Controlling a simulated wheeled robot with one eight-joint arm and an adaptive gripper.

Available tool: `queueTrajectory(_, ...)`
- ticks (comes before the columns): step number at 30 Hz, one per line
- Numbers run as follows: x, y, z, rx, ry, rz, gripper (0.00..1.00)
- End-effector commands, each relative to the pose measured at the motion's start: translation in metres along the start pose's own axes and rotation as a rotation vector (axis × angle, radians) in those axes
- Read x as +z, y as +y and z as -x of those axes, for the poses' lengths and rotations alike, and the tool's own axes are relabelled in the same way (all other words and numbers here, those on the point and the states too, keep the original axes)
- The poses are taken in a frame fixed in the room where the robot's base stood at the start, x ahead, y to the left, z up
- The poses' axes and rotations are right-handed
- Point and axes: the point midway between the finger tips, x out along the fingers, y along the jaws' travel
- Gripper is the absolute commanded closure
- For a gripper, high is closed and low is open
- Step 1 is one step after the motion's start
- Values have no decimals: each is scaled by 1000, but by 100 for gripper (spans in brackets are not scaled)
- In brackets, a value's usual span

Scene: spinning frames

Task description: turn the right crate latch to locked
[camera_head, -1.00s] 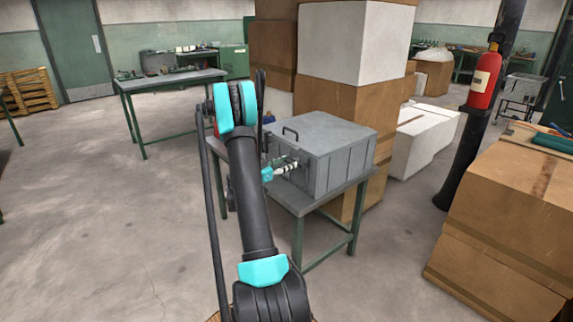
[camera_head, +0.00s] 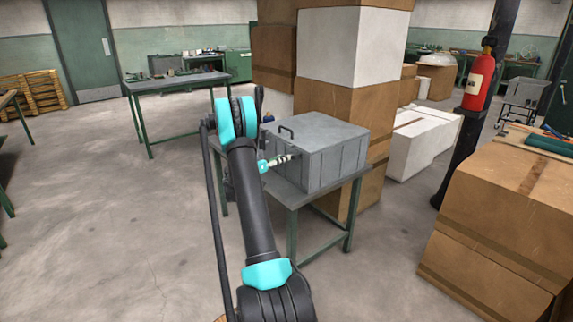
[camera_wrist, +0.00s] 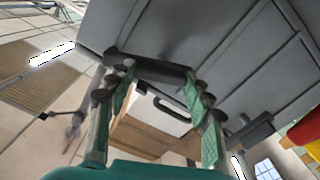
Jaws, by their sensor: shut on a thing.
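The grey metal crate (camera_head: 337,168) has a black handle on its lid and stands on a small table. In the head view my gripper (camera_head: 284,159) is against the crate's left-hand front face, partly behind my arm. In the wrist view the crate wall (camera_wrist: 240,60) fills the upper part. My gripper's green fingers (camera_wrist: 160,74) reach up to this wall and are shut on a dark bar-shaped latch (camera_wrist: 155,67) between their tips. A second dark fitting (camera_wrist: 250,131) shows on the crate at the right. The head view does not show the latch's angle clearly.
The grey table (camera_head: 301,197) with green legs carries the crate. Stacked cardboard boxes (camera_head: 345,104) stand close behind it. More boxes (camera_head: 500,225) stand at the right, near a red fire extinguisher (camera_head: 479,80). The floor left of my arm is clear.

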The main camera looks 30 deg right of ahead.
Motion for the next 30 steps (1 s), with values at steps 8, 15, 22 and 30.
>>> queueTrajectory(8,-4,-9,-1,-1,2,262,100)
queueTrajectory(15,-3,-10,-1,0,2,490,100)
queueTrajectory(22,-3,-10,-1,0,2,708,100)
queueTrajectory(30,-2,-10,-1,0,2,941,100)
